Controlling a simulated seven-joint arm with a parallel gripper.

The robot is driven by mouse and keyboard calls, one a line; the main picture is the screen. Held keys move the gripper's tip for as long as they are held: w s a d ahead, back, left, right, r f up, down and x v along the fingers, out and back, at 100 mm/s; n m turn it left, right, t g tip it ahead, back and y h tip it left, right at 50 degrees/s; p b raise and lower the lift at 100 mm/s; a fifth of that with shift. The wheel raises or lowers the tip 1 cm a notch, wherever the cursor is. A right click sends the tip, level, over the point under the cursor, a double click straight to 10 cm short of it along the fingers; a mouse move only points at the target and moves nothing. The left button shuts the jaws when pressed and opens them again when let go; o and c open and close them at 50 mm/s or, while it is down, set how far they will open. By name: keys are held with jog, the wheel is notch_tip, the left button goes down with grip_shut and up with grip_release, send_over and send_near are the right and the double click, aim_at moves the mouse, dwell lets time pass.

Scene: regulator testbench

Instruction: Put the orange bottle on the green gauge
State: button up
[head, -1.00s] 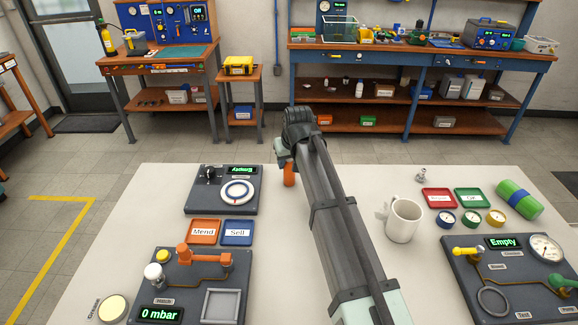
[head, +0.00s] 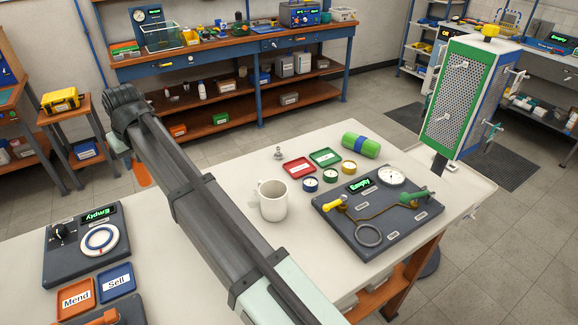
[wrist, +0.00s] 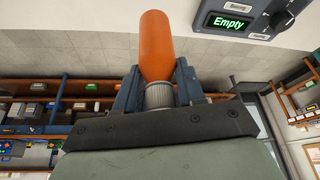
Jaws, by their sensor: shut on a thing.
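The orange bottle (wrist: 157,45) is in my gripper (wrist: 158,78), which is shut on its grey ribbed neck in the wrist view. In the head view a bit of the orange bottle (head: 141,173) shows below the end of my arm, at the left, beyond the white table's far edge. The green gauge (head: 330,175) lies on the table right of centre, between a blue gauge (head: 310,184) and a yellow gauge (head: 349,168). Its top is clear, and my gripper is far to the left of it.
A white mug (head: 272,200) stands between my arm and the gauges. Behind the gauges are red (head: 299,168) and green (head: 326,157) trays and a green cylinder (head: 360,145). A dark panel (head: 335,222) lies in front. A tall green cage (head: 455,100) stands at the right.

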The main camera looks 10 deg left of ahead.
jog(key=w+d+r+m+t+h, duration=0.15)
jog(key=w+d+m, duration=0.35)
jog(key=w+d, duration=1.9)
jog(key=w+d+r+m, duration=0.1)
jog(key=w+d, duration=0.2)
jog(key=d, duration=0.6)
jog(key=w+d+r+m, duration=0.1)
jog(key=w+d, duration=0.2)
jog(key=d, duration=0.7)
jog(key=shift+s+d, duration=2.2)
jog(key=shift+d, duration=0.9)
jog(key=shift+n+t, duration=0.25)
jog(key=shift+n, duration=0.15)
jog(key=shift+f, duration=5.3)
jog(key=o, duration=1.1)
jog(key=shift+f, duration=0.15)
